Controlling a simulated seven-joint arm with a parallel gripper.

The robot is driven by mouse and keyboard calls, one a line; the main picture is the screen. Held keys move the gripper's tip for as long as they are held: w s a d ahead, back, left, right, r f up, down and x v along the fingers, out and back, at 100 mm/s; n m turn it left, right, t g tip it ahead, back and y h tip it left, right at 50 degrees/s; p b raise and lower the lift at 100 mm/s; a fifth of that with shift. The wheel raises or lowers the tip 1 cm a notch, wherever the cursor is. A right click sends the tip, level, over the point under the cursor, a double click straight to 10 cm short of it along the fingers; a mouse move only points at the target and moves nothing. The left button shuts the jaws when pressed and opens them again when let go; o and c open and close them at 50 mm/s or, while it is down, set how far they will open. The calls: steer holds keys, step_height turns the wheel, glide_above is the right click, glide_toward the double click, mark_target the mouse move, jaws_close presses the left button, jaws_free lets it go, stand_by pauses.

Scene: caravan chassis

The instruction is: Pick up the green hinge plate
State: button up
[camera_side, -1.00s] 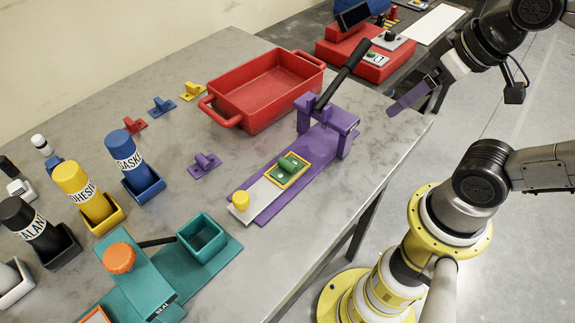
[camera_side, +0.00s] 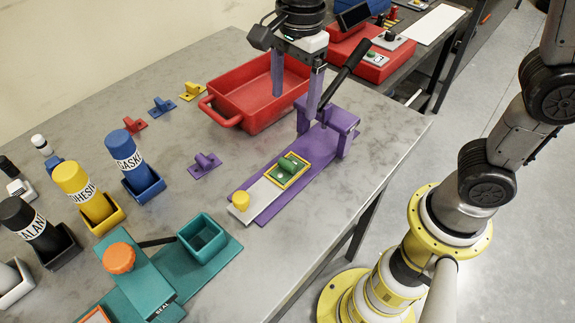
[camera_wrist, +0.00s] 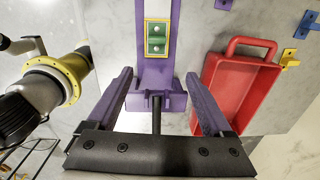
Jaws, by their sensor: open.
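The green hinge plate (camera_side: 289,167) lies inside a yellow frame (camera_side: 281,183) on the purple press base (camera_side: 262,217). It also shows in the wrist view (camera_wrist: 157,37), ahead of my fingers, with light round spots on it. My gripper (camera_side: 292,103) has purple fingers pointing down, over the red tray and beside the press lever, higher than the plate and behind it. In the wrist view my gripper (camera_wrist: 160,85) is open and empty, with the press bracket between and beyond its fingers.
The press has a purple bracket (camera_side: 338,118) and a long black lever (camera_side: 342,75) close to my fingers. A red tray (camera_side: 243,118) stands behind. A yellow knob (camera_side: 241,200) sits at the front of the press slide.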

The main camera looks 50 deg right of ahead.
step_height(320, 180, down, 2)
steer(key=a, duration=0.2)
glide_above(288, 162)
steer(key=shift+n+g, duration=0.3)
step_height(288, 162, down, 8)
steer(key=shift+s+f, duration=0.1)
steer(key=shift+f, duration=2.75)
steer(key=shift+c, duration=0.2)
jaws_close()
